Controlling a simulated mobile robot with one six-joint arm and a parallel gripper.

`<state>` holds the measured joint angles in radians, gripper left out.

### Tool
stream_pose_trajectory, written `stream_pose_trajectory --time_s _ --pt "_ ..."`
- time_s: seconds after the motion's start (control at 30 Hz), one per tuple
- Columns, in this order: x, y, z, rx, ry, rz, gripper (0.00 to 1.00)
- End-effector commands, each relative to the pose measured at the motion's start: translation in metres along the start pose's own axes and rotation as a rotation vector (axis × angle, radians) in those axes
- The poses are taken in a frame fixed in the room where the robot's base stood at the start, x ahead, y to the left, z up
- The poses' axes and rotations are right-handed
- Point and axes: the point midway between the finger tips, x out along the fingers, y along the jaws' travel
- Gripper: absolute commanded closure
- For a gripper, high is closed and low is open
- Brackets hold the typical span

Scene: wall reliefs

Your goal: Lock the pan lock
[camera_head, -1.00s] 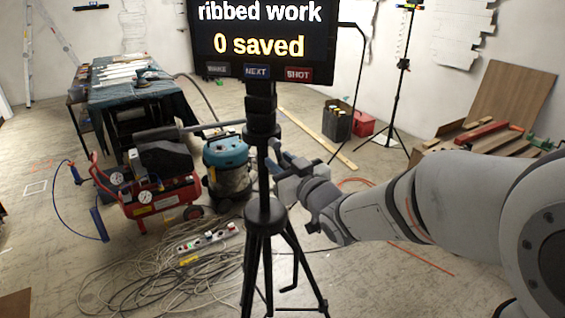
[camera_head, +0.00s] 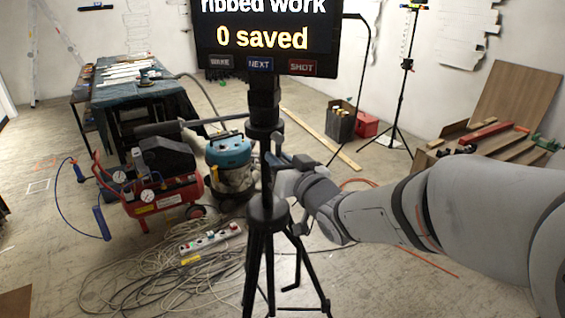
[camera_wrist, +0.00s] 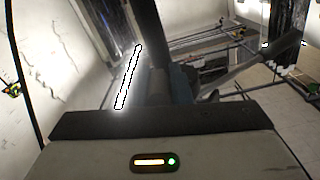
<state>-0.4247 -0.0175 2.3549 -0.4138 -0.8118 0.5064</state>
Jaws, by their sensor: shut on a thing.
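A black tripod (camera_head: 267,212) stands upright in the middle of the head view, with a screen (camera_head: 265,38) on top. A dark pan handle (camera_head: 160,128) sticks out to the left below the screen. My gripper (camera_head: 280,163) is at the tripod's column, below the handle, and is shut on a small part there that I take to be the pan lock. The fingers and column largely hide that part. In the wrist view the dark column (camera_wrist: 150,45) rises just beyond my gripper's dark front edge, and the fingertips cannot be made out clearly.
A red compressor (camera_head: 165,190) and a teal vacuum (camera_head: 230,160) stand behind the tripod to the left. Coiled cables (camera_head: 150,270) and a power strip (camera_head: 210,240) lie on the floor. A light stand (camera_head: 403,90) and wood boards (camera_head: 515,95) are at the right.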

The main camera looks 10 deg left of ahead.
Motion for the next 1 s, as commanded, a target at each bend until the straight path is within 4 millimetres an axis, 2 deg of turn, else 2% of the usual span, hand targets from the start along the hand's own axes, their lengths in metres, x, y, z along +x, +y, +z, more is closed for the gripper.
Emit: stream_pose_trajectory --time_s 0.2,0.23,0.5,0.77,0.87,1.0 --pt "0.0 -0.001 0.0 0.0 -0.002 -0.001 1.0" --pt "0.0 -0.001 0.0 0.0 -0.002 -0.001 0.81" --pt "0.0 0.0 0.0 -0.001 -0.001 0.0 0.6" --pt "-0.002 0.0 0.0 -0.001 -0.001 0.0 0.6" --pt "-0.009 0.0 0.001 -0.001 0.0 0.001 0.6" --pt "-0.031 0.001 0.001 -0.002 0.001 0.002 0.6"
